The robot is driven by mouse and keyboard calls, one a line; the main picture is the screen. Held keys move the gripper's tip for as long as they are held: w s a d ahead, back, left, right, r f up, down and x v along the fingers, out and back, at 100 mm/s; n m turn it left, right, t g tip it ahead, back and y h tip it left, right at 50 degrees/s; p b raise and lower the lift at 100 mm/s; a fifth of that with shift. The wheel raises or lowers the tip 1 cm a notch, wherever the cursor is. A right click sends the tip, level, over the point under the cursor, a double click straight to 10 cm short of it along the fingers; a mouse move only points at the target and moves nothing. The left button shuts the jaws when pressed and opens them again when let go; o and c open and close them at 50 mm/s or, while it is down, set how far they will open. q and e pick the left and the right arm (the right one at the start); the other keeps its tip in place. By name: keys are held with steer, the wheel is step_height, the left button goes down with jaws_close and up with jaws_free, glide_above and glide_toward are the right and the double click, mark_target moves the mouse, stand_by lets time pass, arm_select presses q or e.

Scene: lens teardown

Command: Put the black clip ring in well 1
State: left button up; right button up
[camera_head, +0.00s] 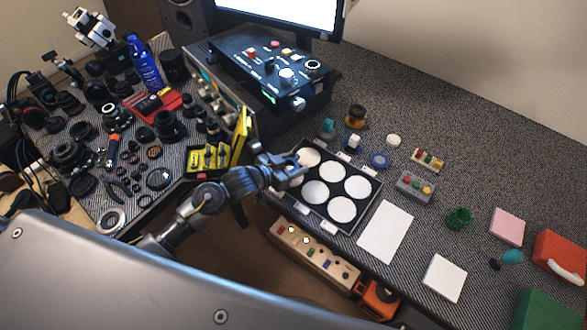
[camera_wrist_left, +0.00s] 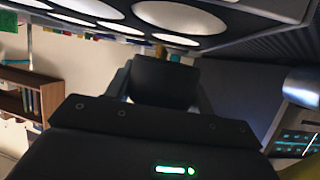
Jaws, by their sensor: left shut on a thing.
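The black tray (camera_head: 316,209) lies near the bench's front edge and shows several round white wells. I can read no well numbers. My left gripper (camera_head: 299,164) is at the tray's left side, over or beside its back-left wells; I cannot tell the height. In the left wrist view my gripper (camera_wrist_left: 165,75) is dark, and the white wells show close by along the top. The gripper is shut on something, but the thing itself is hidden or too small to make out. I cannot pick out the black clip ring for certain. My right gripper is not in view.
A black control box (camera_head: 262,68) stands behind the tray. Small parts, including a blue ring (camera_head: 380,160), lie at its back right. A white sheet (camera_head: 386,232) lies to its right. Many dark lens parts cover the left bench, beside a yellow holder (camera_head: 210,157).

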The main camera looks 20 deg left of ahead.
arm_select(q)
steer(key=shift+w+f, duration=0.1)
steer(key=shift+f, duration=1.55)
steer(key=shift+f, duration=0.2)
steer(key=o, duration=0.9)
steer(key=shift+o, duration=0.2)
steer(key=shift+r+p, duration=0.2)
steer(key=shift+p, duration=0.1)
steer(key=v, duration=1.2)
steer(key=shift+d+r+b, duration=0.1)
steer(key=shift+b, duration=0.2)
